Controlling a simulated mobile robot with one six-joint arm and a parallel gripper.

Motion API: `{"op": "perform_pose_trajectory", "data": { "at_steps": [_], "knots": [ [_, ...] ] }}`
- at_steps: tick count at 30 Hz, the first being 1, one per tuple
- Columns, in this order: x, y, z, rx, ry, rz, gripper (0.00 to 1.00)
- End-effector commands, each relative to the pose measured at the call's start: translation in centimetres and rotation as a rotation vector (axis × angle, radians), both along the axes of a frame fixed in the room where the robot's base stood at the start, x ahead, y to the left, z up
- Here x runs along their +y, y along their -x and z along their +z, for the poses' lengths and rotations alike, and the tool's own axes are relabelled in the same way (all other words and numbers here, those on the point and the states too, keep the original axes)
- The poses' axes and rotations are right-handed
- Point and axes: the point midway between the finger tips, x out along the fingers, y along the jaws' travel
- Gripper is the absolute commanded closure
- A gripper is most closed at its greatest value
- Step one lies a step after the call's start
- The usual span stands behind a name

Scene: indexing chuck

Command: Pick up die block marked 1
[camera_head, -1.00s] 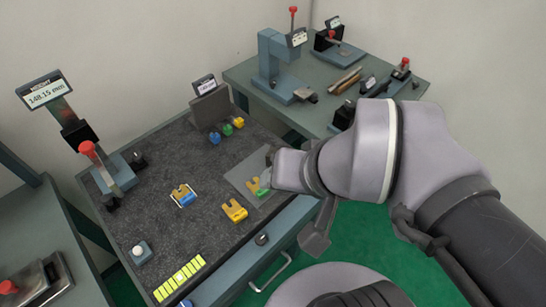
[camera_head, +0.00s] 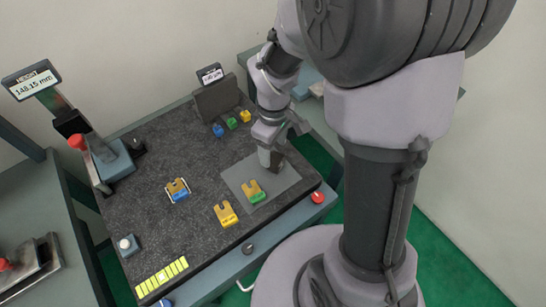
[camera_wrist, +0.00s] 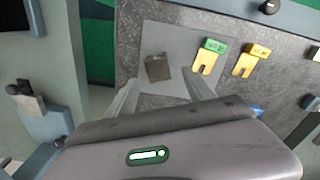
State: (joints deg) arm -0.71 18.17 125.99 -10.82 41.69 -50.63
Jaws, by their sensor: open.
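A dark grey-brown block (camera_wrist: 157,67) sits on the light grey plate (camera_wrist: 185,38) in the wrist view. I cannot read any mark on it, so I cannot tell whether it is die block 1. My gripper (camera_wrist: 160,88) is open, its two fingers pointing towards the block on either side of its line, with nothing between them. Whether the fingertips are level with the block I cannot tell.
On the plate, left of the block in the head view, lies a yellow forked piece with a green end (camera_head: 253,190). Another yellow forked piece (camera_head: 226,214) lies beside the plate, and one with a blue end (camera_head: 178,190) is further left. A red button (camera_head: 318,197) is on the bench front.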

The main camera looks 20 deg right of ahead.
Motion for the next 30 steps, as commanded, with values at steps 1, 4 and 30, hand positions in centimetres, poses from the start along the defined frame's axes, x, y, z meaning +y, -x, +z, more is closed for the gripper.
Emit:
{"op": "perform_pose_trajectory", "data": {
  "at_steps": [1, 4, 30],
  "knots": [
    [0.0, 0.0, -0.4, 0.000, 0.000, 0.000, 0.38],
    [-0.2, 0.1, -1.6, 0.000, 0.000, -0.002, 0.38],
    [-0.4, 0.2, -5.3, -0.001, -0.001, -0.002, 1.00]
  ]
}}
